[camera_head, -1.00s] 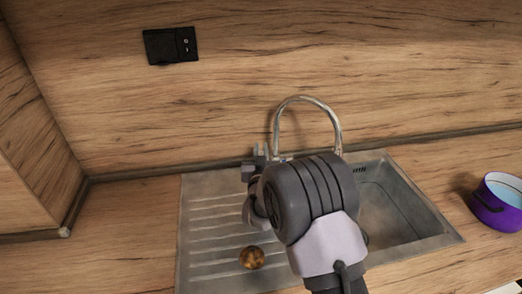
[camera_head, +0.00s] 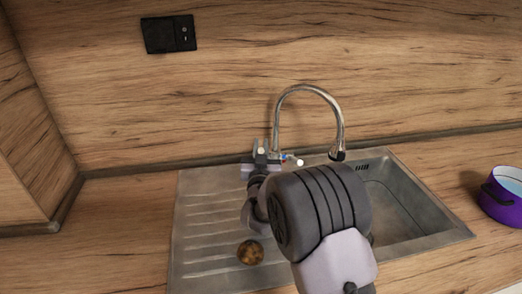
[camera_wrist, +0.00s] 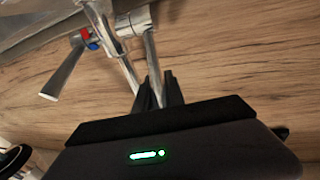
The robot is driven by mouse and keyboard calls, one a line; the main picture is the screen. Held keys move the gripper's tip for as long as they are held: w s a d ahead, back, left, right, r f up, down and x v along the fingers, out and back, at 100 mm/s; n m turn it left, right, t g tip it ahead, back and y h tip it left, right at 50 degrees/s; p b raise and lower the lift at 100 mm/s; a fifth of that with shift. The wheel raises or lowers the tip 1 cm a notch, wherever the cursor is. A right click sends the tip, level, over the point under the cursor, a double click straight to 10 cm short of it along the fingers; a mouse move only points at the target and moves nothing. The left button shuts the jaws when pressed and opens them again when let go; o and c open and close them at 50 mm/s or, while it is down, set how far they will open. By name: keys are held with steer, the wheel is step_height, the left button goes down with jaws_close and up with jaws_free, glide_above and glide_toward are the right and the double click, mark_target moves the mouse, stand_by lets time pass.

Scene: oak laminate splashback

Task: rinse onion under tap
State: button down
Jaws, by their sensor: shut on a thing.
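The brown onion (camera_head: 250,253) lies on the ribbed drainboard of the steel sink (camera_head: 205,225), left of my arm. The curved chrome tap (camera_head: 310,89) stands behind the sink, its spout end above the basin on the right. No water stream shows below the spout. My gripper (camera_head: 262,154) is at the tap's base, on its left side. In the wrist view, my gripper (camera_wrist: 160,92) is shut on a thin chrome bar of the tap (camera_wrist: 152,65). A lever (camera_wrist: 62,75) with red and blue marks sticks out apart from the fingers.
A purple pot (camera_head: 502,195) stands on the counter at the far right. A black wall socket (camera_head: 168,34) is on the wood splashback. My arm hides part of the basin (camera_head: 400,215). The counter left of the sink is clear.

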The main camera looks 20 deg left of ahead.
steer(key=c, duration=1.4)
jaws_free()
steer(key=shift+r, duration=0.4)
step_height(320, 180, up, 4)
steer(key=shift+f+p, duration=0.2)
steer(key=shift+p, duration=0.95)
steer(key=d+r+v, duration=0.1)
steer(key=v, duration=0.6)
steer(key=d+v, duration=0.2)
steer(key=v, duration=0.6)
steer(key=shift+d+r, duration=0.25)
steer(key=shift+r, duration=0.45)
steer(key=shift+w, duration=0.1)
